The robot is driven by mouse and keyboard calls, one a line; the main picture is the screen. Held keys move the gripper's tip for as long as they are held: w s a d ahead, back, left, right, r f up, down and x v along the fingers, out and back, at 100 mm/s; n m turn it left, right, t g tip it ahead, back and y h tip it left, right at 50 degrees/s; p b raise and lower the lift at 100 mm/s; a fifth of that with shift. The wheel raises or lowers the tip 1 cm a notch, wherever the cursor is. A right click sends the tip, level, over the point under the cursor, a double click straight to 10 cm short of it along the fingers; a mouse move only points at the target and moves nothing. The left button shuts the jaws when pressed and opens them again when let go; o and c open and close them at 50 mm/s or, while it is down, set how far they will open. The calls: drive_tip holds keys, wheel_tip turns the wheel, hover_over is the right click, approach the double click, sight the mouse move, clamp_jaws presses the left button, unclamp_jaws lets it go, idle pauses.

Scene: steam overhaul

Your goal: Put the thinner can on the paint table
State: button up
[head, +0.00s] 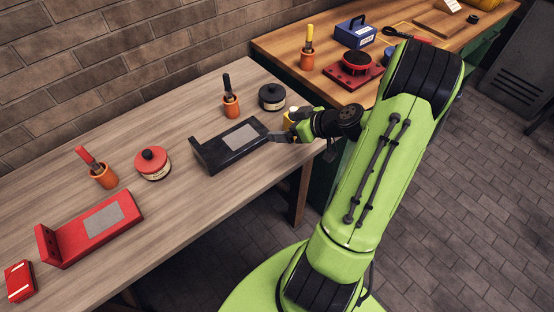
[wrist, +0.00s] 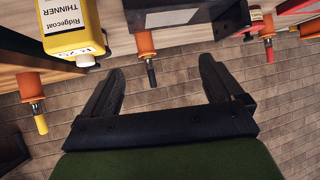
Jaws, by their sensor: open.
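The thinner can is yellow with a white label reading "Ridgecoat THINNER". In the wrist view, the thinner can (wrist: 72,44) is at the upper left, outside and apart from the jaws. In the head view, only a yellow part of the thinner can (head: 291,116) shows behind my gripper, near the pale table's right end; what it rests on is hidden. My gripper (head: 277,138) is by the black holder's right end; whether they touch is unclear. In the wrist view, my gripper (wrist: 160,88) is open and empty. The pale wooden table (head: 190,110) carries paint tins and brushes.
The pale table holds a black holder (head: 228,150), a black tin (head: 271,97), a red tin (head: 152,164), brush pots (head: 231,106) and a red holder (head: 92,229). A brown workbench (head: 290,42) at the back right carries a blue box (head: 354,34) and a red-based device (head: 354,71).

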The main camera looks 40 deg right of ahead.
drive_tip(key=a+r+n+g, duration=0.2)
drive_tip(key=a+r+g, duration=0.25)
drive_tip(key=a, duration=0.65)
drive_tip(key=s+a+r+m+h, duration=0.1)
drive_tip(key=s+a+r+m, duration=0.1)
drive_tip(key=s+a+r, duration=0.3)
drive_tip(key=s+a+r+m+h, duration=0.2)
drive_tip(key=s+a+r, duration=0.3)
drive_tip(key=s, duration=0.8)
drive_tip(key=shift+s+a+m, duration=0.2)
drive_tip(key=shift+s+m, duration=0.15)
drive_tip(key=shift+m, duration=0.15)
